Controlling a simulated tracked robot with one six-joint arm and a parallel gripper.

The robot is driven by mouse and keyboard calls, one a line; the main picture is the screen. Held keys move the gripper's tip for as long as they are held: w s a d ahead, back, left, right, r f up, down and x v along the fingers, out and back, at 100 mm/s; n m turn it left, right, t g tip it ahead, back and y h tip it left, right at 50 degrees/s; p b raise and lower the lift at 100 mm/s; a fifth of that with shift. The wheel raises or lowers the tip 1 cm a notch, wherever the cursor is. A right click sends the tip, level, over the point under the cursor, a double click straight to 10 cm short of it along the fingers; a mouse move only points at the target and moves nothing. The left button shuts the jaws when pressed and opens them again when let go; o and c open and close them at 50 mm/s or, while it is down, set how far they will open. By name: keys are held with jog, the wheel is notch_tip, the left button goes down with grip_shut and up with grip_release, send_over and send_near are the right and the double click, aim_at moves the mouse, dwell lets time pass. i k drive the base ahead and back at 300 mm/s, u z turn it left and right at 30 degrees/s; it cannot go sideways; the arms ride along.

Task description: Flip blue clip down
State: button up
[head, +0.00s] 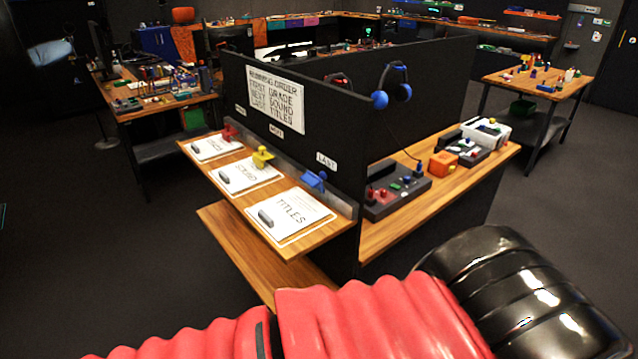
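The blue clip (316,181) is on the grey metal rail (342,204) along the back of a wooden ledge. It is below the "LAST" label (326,161) and behind the white "TITLES" card (293,214). It looks raised above the card, but its exact tilt is too small to tell. A yellow clip (262,157) and a red clip (231,132) stand further left on the same rail. My gripper is not in view. My red ribbed arm cover and a glossy black part of mine fill the bottom, apart from the ledge.
A black partition (420,100) rises behind the ledge (315,241), with a "RUNNING ORDER" sign (276,97) and blue headphones (391,86). Right of it, a desk holds a dark control panel (397,190) and an orange box (443,164). The floor at left is clear.

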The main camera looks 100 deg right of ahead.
aim_at(312, 181)
jog(key=k, duration=2.55)
jog(key=z, duration=1.85)
jog(key=i, duration=0.35)
jog(key=u, duration=0.15)
